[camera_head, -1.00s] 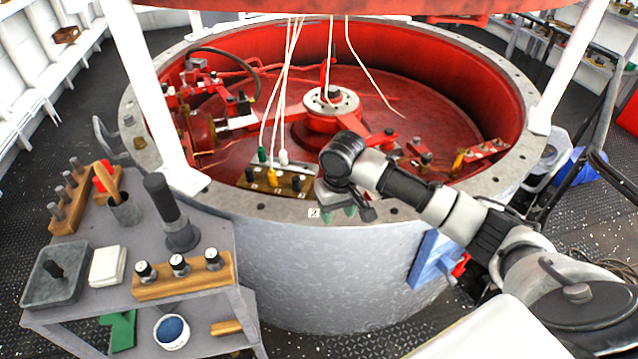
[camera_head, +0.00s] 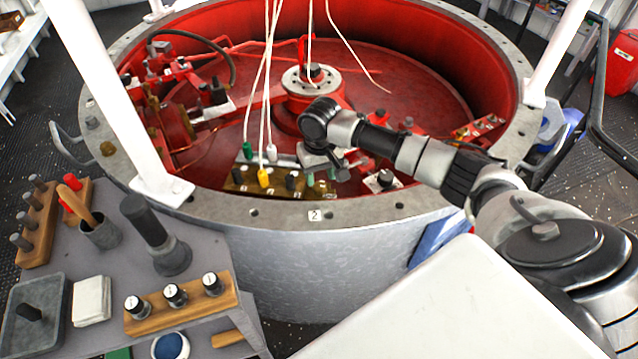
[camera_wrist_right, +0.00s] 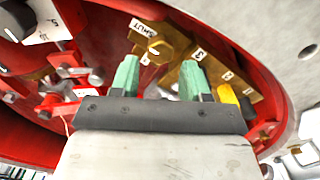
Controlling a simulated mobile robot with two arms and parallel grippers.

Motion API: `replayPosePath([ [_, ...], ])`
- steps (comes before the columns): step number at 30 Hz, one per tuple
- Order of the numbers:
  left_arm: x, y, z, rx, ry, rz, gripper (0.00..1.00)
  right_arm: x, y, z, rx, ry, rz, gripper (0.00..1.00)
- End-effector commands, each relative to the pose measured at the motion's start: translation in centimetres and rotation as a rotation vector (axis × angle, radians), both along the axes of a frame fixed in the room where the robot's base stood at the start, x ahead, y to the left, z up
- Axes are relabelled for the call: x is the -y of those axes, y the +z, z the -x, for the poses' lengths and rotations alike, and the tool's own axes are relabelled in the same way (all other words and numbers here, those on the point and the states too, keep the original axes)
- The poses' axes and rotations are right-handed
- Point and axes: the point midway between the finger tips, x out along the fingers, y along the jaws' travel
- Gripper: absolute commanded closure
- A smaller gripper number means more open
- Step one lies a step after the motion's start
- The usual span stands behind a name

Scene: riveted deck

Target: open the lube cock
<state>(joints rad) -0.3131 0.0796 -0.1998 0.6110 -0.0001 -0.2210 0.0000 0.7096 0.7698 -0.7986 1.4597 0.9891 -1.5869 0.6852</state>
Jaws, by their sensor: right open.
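In the right wrist view, a brass fitting with a yellow hexagonal part (camera_wrist_right: 158,47) sits beside a plate marked SHUT (camera_wrist_right: 143,27); I take it to be the lube cock. It lies just beyond and between the green fingertips of my right gripper (camera_wrist_right: 160,78), apart from them. The fingers are open and empty. In the head view my right gripper (camera_head: 321,177) hangs inside the red well, near its front rim. The cock cannot be made out there, behind or under the gripper. My left gripper is not in view.
A brass-coloured block (camera_head: 240,185) with green, yellow and white plugs is left of the gripper. A black knob (camera_head: 385,178) is on its right. The grey rim (camera_head: 375,209) runs in front. White cords hang over the well. A tool cart (camera_head: 115,270) stands front left.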

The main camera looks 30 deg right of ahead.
Motion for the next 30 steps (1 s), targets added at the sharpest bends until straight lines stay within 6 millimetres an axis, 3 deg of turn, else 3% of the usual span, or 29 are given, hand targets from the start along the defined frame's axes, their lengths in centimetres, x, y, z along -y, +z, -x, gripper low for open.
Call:
replayPosePath([
  [3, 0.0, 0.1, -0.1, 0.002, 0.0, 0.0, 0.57, 0.0, -2.1, 0.0, -0.002, 0.0, 0.001, 0.54],
  [9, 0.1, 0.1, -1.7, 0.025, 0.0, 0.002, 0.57, 0.0, -4.2, 0.0, 0.0, 0.0, 0.001, 0.54],
  [19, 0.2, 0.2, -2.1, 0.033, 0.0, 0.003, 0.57, 0.0, -4.6, 0.0, 0.001, 0.001, 0.0, 0.54],
  [20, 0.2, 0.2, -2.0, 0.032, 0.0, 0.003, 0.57, 0.0, -4.6, 0.0, 0.001, 0.001, 0.0, 0.56],
  [26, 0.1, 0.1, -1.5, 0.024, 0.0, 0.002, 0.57, 0.0, -4.6, 0.0, 0.001, 0.001, 0.001, 0.86],
  [30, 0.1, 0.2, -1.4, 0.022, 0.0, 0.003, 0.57, 0.0, -4.5, 0.0, 0.001, 0.004, 0.001, 0.88],
])
